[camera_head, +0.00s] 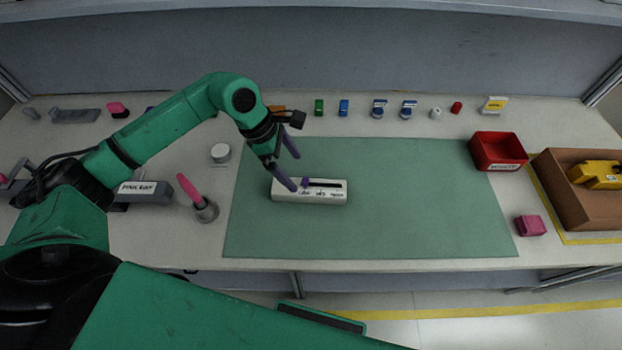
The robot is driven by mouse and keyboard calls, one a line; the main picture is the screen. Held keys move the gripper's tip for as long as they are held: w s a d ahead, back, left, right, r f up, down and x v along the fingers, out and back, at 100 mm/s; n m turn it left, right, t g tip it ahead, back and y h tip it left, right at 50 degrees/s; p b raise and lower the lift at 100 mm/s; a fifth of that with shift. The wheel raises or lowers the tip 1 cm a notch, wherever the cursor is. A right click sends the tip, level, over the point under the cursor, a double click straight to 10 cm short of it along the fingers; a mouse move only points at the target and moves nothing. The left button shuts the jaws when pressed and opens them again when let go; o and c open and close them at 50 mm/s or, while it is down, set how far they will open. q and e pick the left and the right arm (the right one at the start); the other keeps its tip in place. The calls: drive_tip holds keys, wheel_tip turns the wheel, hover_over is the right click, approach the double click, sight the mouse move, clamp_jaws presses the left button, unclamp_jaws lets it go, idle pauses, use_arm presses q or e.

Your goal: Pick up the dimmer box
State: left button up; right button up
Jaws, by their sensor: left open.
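The dimmer box (325,197) is a long, low white box with a dark slot, a small purple slider knob and printed labels on top. It lies flat on the left part of the green mat (420,215). My left gripper (296,172) reaches in from the left with its two purple fingers spread apart and nothing between them. One fingertip is at the box's left end, by the knob; I cannot tell whether it touches. The other finger is farther back, over the mat. My right gripper is not in view.
A pink-handled tool in a round holder (206,212), a white round piece (221,153) and a labelled grey box (146,191) stand left of the mat. A red bin (498,151), pink block (530,225) and brown box (571,196) are right. Small parts line the back. The mat's middle is clear.

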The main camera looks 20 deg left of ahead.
sight(305, 182)
use_arm(q)
drive_tip(key=p+x, duration=0.1)
drive_tip(key=x, duration=0.2)
drive_tip(key=shift+s+d+f, duration=0.15)
drive_tip(key=shift+d, duration=0.1)
drive_tip(key=p+x, duration=0.1)
drive_tip(key=x, duration=0.2)
drive_tip(key=p+x, duration=0.2)
drive_tip(key=x, duration=0.1)
drive_tip(key=shift+w, duration=0.2)
drive_tip(key=shift+f, duration=0.25)
drive_tip(key=c, duration=1.6)
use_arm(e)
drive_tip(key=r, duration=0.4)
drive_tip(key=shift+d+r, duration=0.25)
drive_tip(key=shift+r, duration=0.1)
